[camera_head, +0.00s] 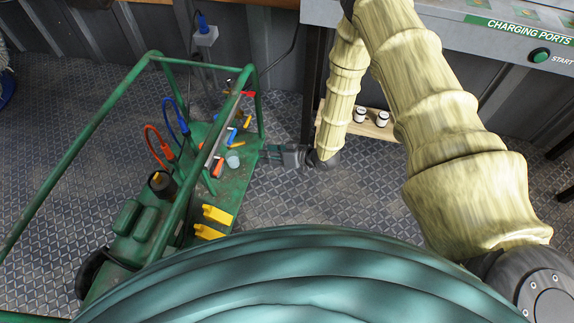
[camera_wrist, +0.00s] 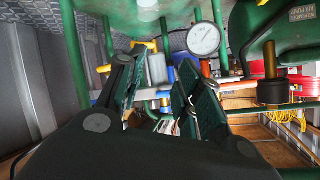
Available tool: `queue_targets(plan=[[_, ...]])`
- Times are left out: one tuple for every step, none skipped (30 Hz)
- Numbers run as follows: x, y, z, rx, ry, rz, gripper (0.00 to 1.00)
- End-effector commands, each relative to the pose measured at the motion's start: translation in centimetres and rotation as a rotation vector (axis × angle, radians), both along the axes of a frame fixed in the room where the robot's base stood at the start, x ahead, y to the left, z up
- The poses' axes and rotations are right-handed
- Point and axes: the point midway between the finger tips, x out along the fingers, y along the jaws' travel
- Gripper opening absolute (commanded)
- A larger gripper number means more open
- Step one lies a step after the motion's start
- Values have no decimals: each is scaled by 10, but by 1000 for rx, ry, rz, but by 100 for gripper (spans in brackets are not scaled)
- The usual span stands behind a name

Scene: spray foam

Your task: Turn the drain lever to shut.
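My gripper (camera_head: 265,153) reaches in from the right beside the green cart (camera_head: 150,56) in the head view. In the wrist view my gripper (camera_wrist: 153,68) is open, its two dark fingers spread apart with nothing clearly held. Several small coloured handles sit on the cart's piping, among them a red one (camera_head: 217,166), a blue one (camera_head: 232,136) and an orange one (camera_head: 237,146). I cannot tell which of them is the drain lever. In the wrist view, piping and a blue part (camera_wrist: 108,86) lie beyond the fingers, partly hidden by them.
A round white gauge (camera_wrist: 204,39) stands just beyond the right finger. The cart also carries red (camera_head: 154,142) and blue (camera_head: 175,113) hoses and yellow blocks (camera_head: 217,215). A charging bench (camera_head: 480,35) is at the upper right. Patterned floor (camera_head: 283,207) is clear below my gripper.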

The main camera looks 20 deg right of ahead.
Motion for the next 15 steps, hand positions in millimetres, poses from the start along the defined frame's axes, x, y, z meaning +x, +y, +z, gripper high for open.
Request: queue_targets(plan=[[-5,-1,7,-10,15,-10,35],[-8,-1,9,-16,24,-16,35],[-12,-2,10,-25,36,-24,35],[-15,-3,12,-31,46,-31,35],[-19,-4,13,-40,55,-36,35],[-22,-5,15,-49,66,-45,35],[-26,-6,16,-55,74,-51,35],[-29,-7,17,-62,83,-57,35],[-34,-8,19,-71,97,-66,35],[-37,-9,20,-78,106,-71,35],[-40,-10,22,-85,116,-77,35],[-45,-11,24,-95,128,-85,35],[-48,-12,25,-102,137,-90,35],[-52,-13,27,-109,147,-96,35],[-56,-14,29,-120,159,-102,35]])
